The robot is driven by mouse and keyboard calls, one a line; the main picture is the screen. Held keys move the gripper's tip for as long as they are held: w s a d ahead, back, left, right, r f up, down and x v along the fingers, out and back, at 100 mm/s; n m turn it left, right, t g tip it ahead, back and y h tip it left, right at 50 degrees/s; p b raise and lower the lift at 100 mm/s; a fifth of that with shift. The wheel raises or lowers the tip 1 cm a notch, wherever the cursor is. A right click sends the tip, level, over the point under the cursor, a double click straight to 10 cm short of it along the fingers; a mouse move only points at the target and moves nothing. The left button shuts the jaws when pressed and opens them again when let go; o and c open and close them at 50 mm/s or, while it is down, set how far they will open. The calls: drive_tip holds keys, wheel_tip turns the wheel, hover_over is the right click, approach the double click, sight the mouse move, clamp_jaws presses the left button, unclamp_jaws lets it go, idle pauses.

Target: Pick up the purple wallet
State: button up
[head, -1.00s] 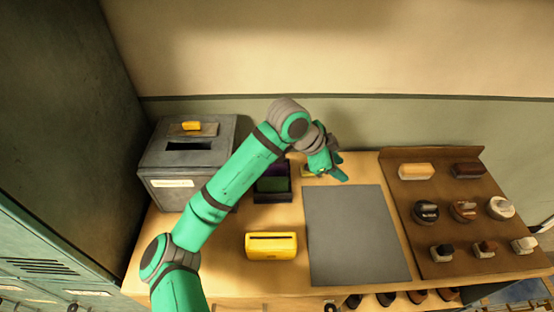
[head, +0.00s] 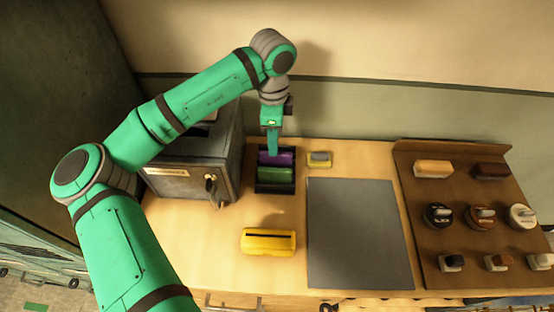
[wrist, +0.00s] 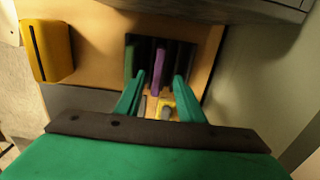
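Nothing is held.
A grey metal box (head: 190,180) stands close left of the rack. A small yellow-and-grey object (head: 319,159) lies just right of it. A yellow case (head: 268,242) and a grey mat (head: 360,235) are nearer the front.

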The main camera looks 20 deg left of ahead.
sight(276, 161)
drive_tip(key=shift+w+d+f, duration=0.1)
drive_tip(key=shift+f, duration=0.45)
drive_tip(key=f, duration=0.4)
drive_tip(key=shift+s+d, duration=0.2)
drive_tip(key=shift+s, duration=0.05)
drive_tip(key=shift+w+f, duration=0.1)
drive_tip(key=shift+f, duration=0.4)
clamp_jaws()
